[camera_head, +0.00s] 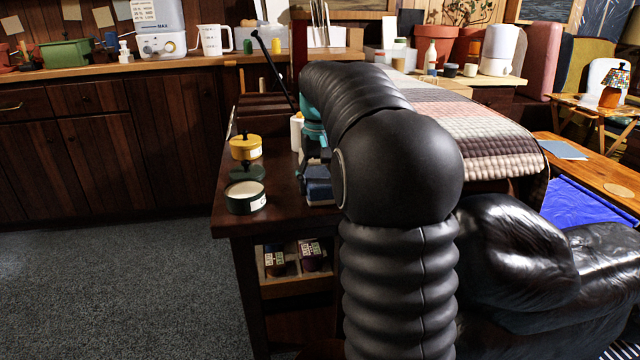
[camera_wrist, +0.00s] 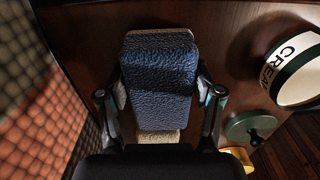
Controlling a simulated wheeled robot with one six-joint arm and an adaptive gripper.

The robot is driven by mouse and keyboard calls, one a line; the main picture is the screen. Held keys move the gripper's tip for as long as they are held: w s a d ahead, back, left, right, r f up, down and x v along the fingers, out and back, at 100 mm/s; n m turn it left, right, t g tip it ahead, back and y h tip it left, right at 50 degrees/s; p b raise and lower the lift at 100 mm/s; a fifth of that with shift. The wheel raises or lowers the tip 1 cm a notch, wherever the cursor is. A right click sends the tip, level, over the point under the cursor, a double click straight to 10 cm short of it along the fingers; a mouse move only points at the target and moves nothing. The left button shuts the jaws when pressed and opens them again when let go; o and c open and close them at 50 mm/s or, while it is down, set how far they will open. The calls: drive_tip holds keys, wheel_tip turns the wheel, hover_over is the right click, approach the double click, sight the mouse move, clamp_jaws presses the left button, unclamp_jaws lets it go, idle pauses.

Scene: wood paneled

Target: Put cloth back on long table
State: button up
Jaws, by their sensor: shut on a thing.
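My gripper (camera_head: 314,152) points down over the left part of the dark wooden table (camera_head: 275,216). A folded blue cloth (camera_head: 319,186) shows below it, partly hidden by my arm. In the wrist view, the dark fingers of my gripper (camera_wrist: 162,98) close on both sides of the blue cloth (camera_wrist: 158,75), which has a pale, rough edge. The cloth is at or very near the tabletop; I cannot tell whether it touches.
A dark green-and-white tin (camera_head: 245,197), a small green lid with a knob (camera_wrist: 250,129) and a yellow pot (camera_head: 245,147) stand left of the cloth. A white bottle (camera_head: 297,131) is behind. A quilted cover (camera_head: 475,125) lies to the right.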

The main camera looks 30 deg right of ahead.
sight(319, 179)
drive_tip(key=shift+f, duration=0.15)
drive_tip(key=o, duration=1.1)
wheel_tip(319, 179, up, 11)
drive_tip(key=shift+r+p, duration=0.1)
drive_tip(key=shift+p, duration=1)
drive_tip(key=s+a+t, duration=0.2)
drive_tip(key=s+a, duration=0.4)
drive_tip(key=s, duration=0.1)
drive_tip(key=s+a+f+n+t, duration=0.1)
drive_tip(key=s+a+f, duration=0.4)
drive_tip(key=s, duration=0.5)
drive_tip(key=s+a+f+n+t, duration=0.2)
drive_tip(key=s+a+f, duration=0.3)
drive_tip(key=s+f, duration=0.4)
drive_tip(key=shift+s+f+t, duration=0.3)
drive_tip(key=shift+s+f, duration=0.1)
drive_tip(key=shift+s, duration=0.05)
